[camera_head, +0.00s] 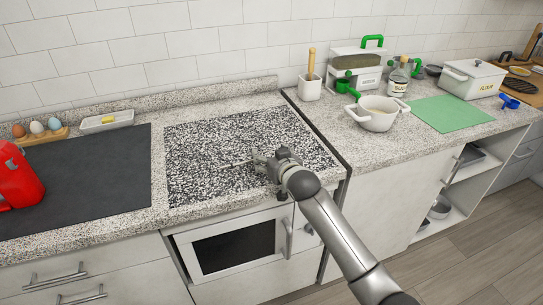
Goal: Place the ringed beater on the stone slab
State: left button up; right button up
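A black-and-white speckled stone slab (205,135) is set in the counter in the middle of the view. My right gripper (260,161) is low over the slab's right half, its arm reaching in from the lower right. A thin grey metal piece (234,163), which looks like the ringed beater, juts left from the fingertips, low over or on the slab. It blends with the speckles, so I cannot tell whether it touches the slab or whether the fingers grip it. My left gripper is not in view.
A dark mat (95,175) with a red appliance (18,178) lies left of the slab. An egg holder (40,136) and a butter dish (107,121) stand behind it. A white pot (376,118) and a green mat (450,113) are on the right counter. The slab's left half is clear.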

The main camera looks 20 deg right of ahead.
jog(key=o, duration=0.4)
jog(key=shift+r, duration=0.2)
jog(key=v, duration=1.2)
jog(key=shift+f, duration=0.15)
